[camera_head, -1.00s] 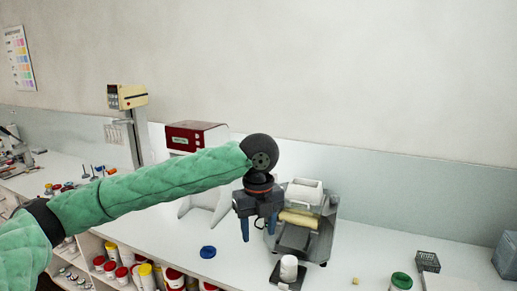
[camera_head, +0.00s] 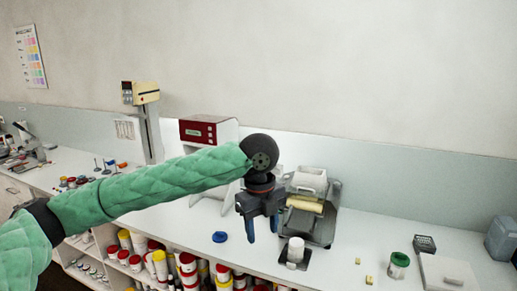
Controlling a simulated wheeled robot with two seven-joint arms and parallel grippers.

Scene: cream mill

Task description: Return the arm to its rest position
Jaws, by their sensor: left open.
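My left arm (camera_head: 150,188), in a green quilted sleeve, reaches in from the left across the picture. My left gripper (camera_head: 264,226) points down above the counter, with its two blue-grey fingers apart and nothing between them. It hangs in front of the left side of the mill with rollers (camera_head: 311,215). My right gripper does not show in the head view.
A white jar (camera_head: 295,251) stands on a dark plate in front of the mill. A blue lid (camera_head: 220,237) lies on the white counter (camera_head: 180,221). A green-rimmed tub (camera_head: 399,262) stands at the right. Shelves below hold several tubs. A red-fronted machine (camera_head: 198,131) stands behind.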

